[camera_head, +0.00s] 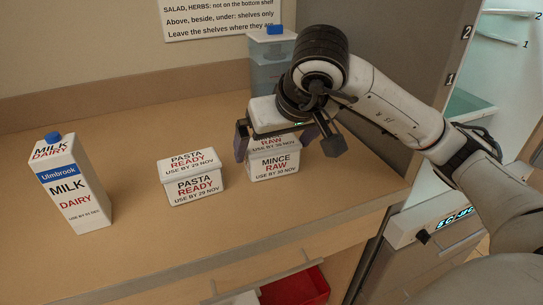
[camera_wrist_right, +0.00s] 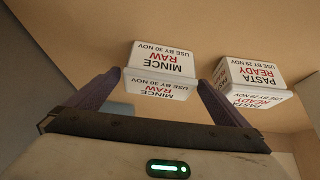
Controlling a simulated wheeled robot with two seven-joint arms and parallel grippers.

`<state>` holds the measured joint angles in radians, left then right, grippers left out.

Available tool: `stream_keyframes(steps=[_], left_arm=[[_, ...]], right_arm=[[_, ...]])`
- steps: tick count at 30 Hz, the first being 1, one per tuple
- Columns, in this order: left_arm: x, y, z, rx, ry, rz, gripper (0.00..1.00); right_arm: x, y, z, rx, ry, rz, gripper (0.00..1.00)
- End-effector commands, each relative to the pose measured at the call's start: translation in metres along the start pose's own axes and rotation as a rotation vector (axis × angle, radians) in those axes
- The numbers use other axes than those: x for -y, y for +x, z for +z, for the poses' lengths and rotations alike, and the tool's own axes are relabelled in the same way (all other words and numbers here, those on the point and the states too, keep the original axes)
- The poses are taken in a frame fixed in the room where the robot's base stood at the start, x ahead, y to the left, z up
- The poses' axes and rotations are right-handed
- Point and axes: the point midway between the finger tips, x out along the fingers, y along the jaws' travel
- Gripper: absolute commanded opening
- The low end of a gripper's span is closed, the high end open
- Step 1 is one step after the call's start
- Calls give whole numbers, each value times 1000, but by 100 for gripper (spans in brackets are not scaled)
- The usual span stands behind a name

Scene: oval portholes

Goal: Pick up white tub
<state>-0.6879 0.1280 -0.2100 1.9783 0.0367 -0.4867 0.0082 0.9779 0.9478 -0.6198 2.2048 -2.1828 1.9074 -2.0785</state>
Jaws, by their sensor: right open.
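A white tub labelled MINCE RAW (camera_head: 274,169) stands on the counter below my right gripper (camera_head: 287,150). My right gripper is open, with one finger to each side of this tub's upper part. In the right wrist view the mince tub (camera_wrist_right: 162,62) appears between and beyond the spread fingers (camera_wrist_right: 160,82), and I cannot tell whether they touch it. The gripper hides part of its lid in the head view. A second white tub, labelled PASTA READY (camera_head: 195,187), stands to the left; it also shows in the right wrist view (camera_wrist_right: 250,76). My left gripper is not in view.
A milk carton (camera_head: 72,185) with a blue cap stands at the left of the counter (camera_head: 130,135). A clear blue-capped container (camera_head: 266,70) stands behind my right gripper. An open fridge with numbered shelves (camera_head: 485,105) is at the right. A red bin (camera_head: 297,288) sits below the counter edge.

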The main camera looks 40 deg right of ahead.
Motion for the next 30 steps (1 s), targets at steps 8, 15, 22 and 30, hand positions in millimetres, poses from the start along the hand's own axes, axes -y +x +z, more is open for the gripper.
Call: stream_keyframes(steps=[8, 15, 22, 30], left_arm=[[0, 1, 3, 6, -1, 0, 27], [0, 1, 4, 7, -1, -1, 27], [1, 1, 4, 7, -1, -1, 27], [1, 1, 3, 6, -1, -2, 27]], right_arm=[[-1, 32, -2, 1, 0, -2, 100], [-1, 32, -2, 0, 0, -2, 97], [-1, 32, -2, 1, 0, -2, 58], [-1, 31, -3, -2, 1, -3, 54]])
